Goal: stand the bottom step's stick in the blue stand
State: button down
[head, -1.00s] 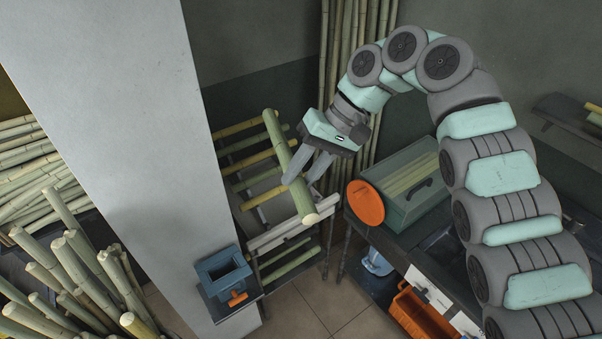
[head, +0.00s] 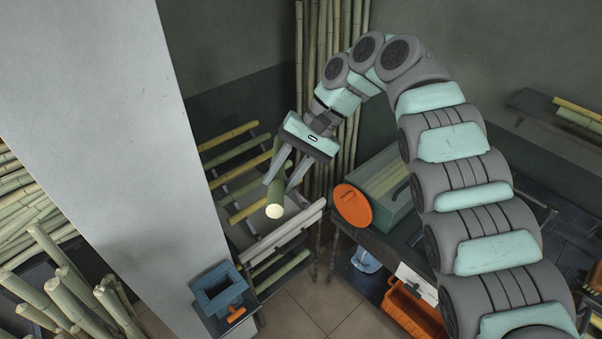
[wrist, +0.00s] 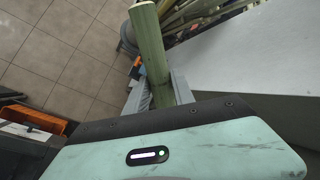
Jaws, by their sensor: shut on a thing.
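A green cane stick (head: 276,197) is clamped between the fingers of my gripper (head: 284,183), its pale cut end (head: 274,211) toward the head camera. In the wrist view the stick (wrist: 149,50) extends out between the two grey fingers of my gripper (wrist: 160,90). The gripper is in front of the stepped rack (head: 247,214), above its lower part. The blue stand (head: 218,288), a square open-topped box, sits on a small ledge at lower left, apart from the stick. Its opening looks empty.
The rack's upper steps hold several yellowish sticks (head: 238,157). A grey wall panel (head: 130,130) rises left of the rack. A green bin (head: 385,187) with an orange disc (head: 352,205) stands to the right. An orange crate (head: 412,310) sits lower right.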

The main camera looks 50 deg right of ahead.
jog(key=w+a+f+m+t+y+p, duration=0.3)
jog(key=w+a+m+p, duration=0.15)
jog(key=w+m, duration=0.2)
jog(key=w+a+f+m+t+y+p, duration=0.3)
jog(key=w+a+f+m+p, duration=0.1)
jog(key=w+a+m, duration=0.25)
jog(key=a+f+m+t+b, duration=0.1)
jog(key=f+b, duration=0.4)
jog(key=f, duration=0.5)
jog(key=w+a+f+m+t+b, duration=0.1)
jog(key=a+f+b, duration=0.3)
jog(key=f, duration=0.7)
jog(key=shift+w+f+m+t+b, duration=0.35)
jog(key=shift+t+b, duration=0.35)
jog(key=shift+b, duration=0.5)
dwell(0.5)
jog(key=shift+c, duration=2.1)
grip_release()
